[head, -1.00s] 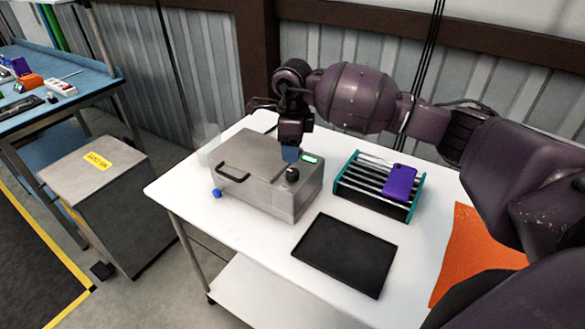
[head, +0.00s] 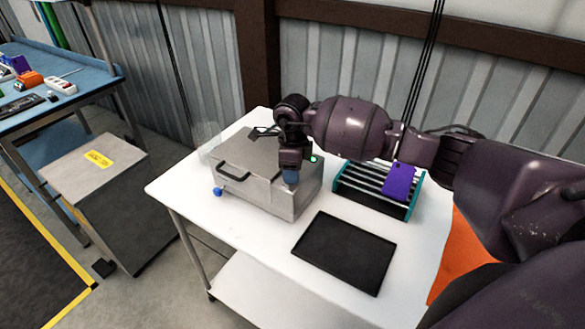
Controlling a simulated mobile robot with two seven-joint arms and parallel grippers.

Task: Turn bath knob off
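The bath is a grey metal box (head: 245,180) with a closed lid and a dark handle, standing on a white table. Its black knob, on the right part of the top, is now hidden behind my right gripper (head: 290,180). The gripper points down, with its bluish fingertips at the knob's place. I cannot tell whether the fingers are open or closed on the knob. A small bit of the green-lit display (head: 316,159) shows beside the gripper. A blue valve (head: 217,191) sticks out at the bath's lower left. My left gripper is not in view.
A rack with teal ends (head: 412,200) holds a purple item (head: 398,182) right of the bath. A black tray (head: 345,250) lies in front on the white table (head: 240,235). A grey bin (head: 100,165) stands left. The table's front left is clear.

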